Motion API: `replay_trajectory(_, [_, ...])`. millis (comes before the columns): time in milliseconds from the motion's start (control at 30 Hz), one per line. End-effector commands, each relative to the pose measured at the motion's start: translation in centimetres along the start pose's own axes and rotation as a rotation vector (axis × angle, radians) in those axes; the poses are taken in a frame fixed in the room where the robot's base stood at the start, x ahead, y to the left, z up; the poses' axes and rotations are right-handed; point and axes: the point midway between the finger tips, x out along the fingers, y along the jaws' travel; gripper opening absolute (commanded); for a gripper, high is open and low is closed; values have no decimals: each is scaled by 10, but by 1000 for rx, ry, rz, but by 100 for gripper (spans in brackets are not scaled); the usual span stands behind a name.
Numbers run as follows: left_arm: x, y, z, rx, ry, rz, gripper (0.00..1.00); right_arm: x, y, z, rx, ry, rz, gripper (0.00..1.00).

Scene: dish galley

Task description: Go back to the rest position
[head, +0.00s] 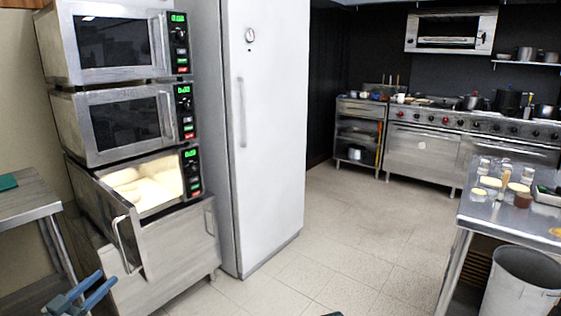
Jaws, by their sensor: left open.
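My left gripper (108,277) is at the lower left of the head view. Its two blue-grey fingers are apart, with nothing seen between them. It is in front of the stack of ovens, low and near the open door (122,225) of the lowest oven (150,185). I cannot tell whether it touches anything. My right gripper cannot be made out; only a small dark piece shows at the bottom edge.
The lowest oven is lit inside; the upper oven (115,45) and middle oven (125,125) are shut. A steel table (30,205) stands left, a white fridge (265,150) behind. A counter (490,212) and grey bin (520,285) stand right. The middle floor is clear.

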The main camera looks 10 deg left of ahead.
Motion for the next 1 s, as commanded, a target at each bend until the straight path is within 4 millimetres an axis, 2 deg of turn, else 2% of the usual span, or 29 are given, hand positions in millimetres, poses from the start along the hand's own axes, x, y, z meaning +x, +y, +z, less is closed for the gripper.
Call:
replay_trajectory(167, [15,-3,-15,23,31,-37,50,-9,1,0,0,0,0,50])
replay_trajectory(367, [43,-7,-41,60,83,-117,50,-24,2,1,0,0,0,50])
replay_trajectory(567, [80,-11,-75,89,132,-247,50,-47,4,3,0,0,0,50])
replay_trajectory(700, [114,-9,-100,89,136,-383,50,-70,7,4,0,0,0,50])
replay_trajectory(867, [146,3,-110,60,67,-527,50,-96,9,6,0,0,0,50])
replay_trajectory(1000, [168,26,-103,21,-61,-620,50,-118,11,7,0,0,0,50])
